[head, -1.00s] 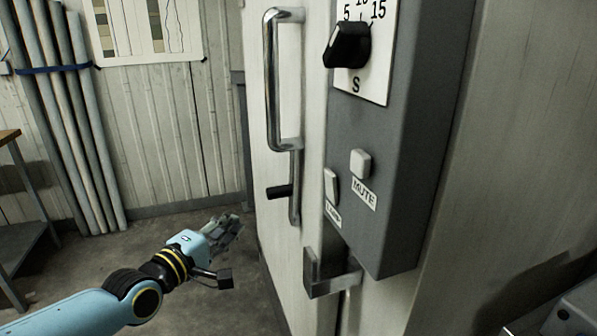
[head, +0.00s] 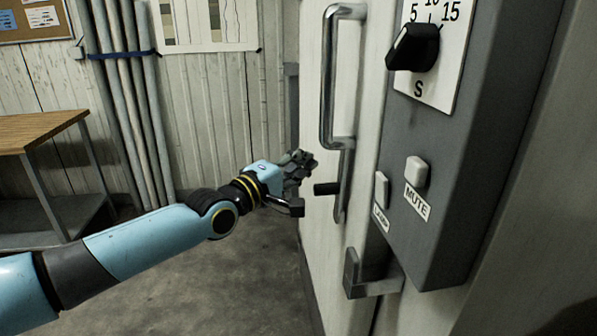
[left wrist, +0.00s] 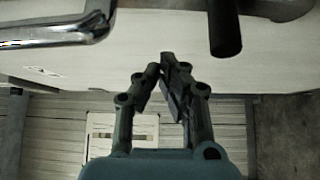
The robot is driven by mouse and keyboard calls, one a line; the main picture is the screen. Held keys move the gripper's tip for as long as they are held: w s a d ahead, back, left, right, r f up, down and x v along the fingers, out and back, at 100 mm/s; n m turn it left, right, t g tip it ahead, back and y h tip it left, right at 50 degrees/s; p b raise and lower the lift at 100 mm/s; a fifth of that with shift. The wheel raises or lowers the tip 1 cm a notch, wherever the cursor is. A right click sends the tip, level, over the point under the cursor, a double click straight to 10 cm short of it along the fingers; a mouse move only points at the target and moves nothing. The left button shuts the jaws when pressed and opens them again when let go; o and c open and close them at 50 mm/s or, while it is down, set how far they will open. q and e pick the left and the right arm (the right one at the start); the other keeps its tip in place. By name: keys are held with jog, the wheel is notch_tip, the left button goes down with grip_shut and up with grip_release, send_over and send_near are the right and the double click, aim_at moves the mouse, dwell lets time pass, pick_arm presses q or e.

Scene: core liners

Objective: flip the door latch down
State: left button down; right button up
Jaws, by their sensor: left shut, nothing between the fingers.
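The door latch shows in the head view as a black grip (head: 327,188) sticking out to the left from a narrow metal plate below the chrome door handle (head: 329,90). In the left wrist view the black grip (left wrist: 225,28) is at the top, right of the fingertips. My left gripper (head: 309,160) is shut and empty. It is close to the door, slightly above and left of the black grip in the head view, and looks apart from it. In the left wrist view its fingers (left wrist: 163,68) meet near the middle. My right gripper is not in view.
A grey control box (head: 458,130) with a dial (head: 412,47), a MUTE button (head: 416,171) and a LAMP button (head: 381,188) stands right of the latch. A metal bracket (head: 372,280) juts out below. A wooden-topped table (head: 40,130) is at left. The floor between is clear.

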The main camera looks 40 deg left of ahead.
aim_at(329, 185)
pick_arm(q)
jog(key=w+b, duration=0.5)
jog(key=w, duration=0.1)
jog(key=s+d+p, duration=0.1)
jog(key=p, duration=0.1)
jog(key=s+d+p, duration=0.1)
jog(key=d+p, duration=0.1)
jog(key=shift+s+d+f, duration=0.1)
jog(key=shift+s, duration=0.15)
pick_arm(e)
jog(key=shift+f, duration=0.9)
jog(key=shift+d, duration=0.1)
